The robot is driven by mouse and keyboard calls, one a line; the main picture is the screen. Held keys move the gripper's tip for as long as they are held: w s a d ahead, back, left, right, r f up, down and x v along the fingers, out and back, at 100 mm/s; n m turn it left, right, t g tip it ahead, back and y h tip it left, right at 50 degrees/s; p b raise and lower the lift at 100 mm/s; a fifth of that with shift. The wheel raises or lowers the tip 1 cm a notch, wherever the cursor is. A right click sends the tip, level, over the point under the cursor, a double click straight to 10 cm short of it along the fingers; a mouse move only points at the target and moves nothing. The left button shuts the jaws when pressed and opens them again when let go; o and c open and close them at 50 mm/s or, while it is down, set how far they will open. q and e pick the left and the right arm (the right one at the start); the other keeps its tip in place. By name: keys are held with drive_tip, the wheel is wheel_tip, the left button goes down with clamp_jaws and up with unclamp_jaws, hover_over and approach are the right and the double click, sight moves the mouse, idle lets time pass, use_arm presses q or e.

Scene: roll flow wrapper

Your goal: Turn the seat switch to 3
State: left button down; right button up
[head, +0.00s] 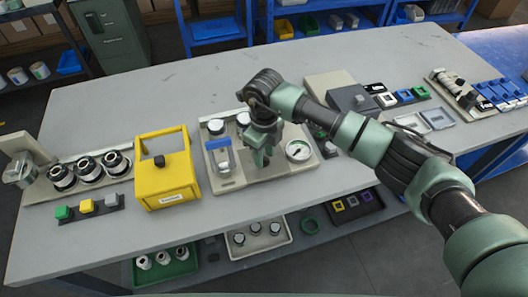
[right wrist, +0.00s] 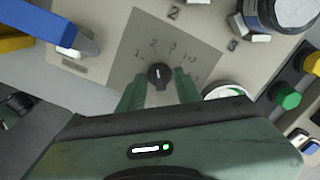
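The seat switch, a small black knob (right wrist: 160,76) with a white pointer line, sits on a grey dial plate (right wrist: 140,70) marked with numbers in the right wrist view. The pointer is directed up in that view, roughly between the 2 and the 3; I cannot tell its exact setting. My right gripper (right wrist: 159,82) has its two green fingers apart, one on each side of the knob, with a visible gap to it. In the head view my right gripper (head: 260,152) is over the beige panel (head: 228,182) and hides the knob. My left gripper is not in view.
A blue-handled part (head: 219,150) and a round gauge (head: 298,151) flank my gripper on the panel. A yellow box frame (head: 166,181) stands left of it. Grey boxes (head: 350,102) and colored buttons are on the right.

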clamp_jaws()
drive_tip(key=m+b, duration=0.1)
drive_tip(key=m, duration=0.1)
drive_tip(key=shift+m+b, duration=1.1)
drive_tip(key=shift+m, duration=1.3)
drive_tip(key=shift+r, duration=0.1)
unclamp_jaws()
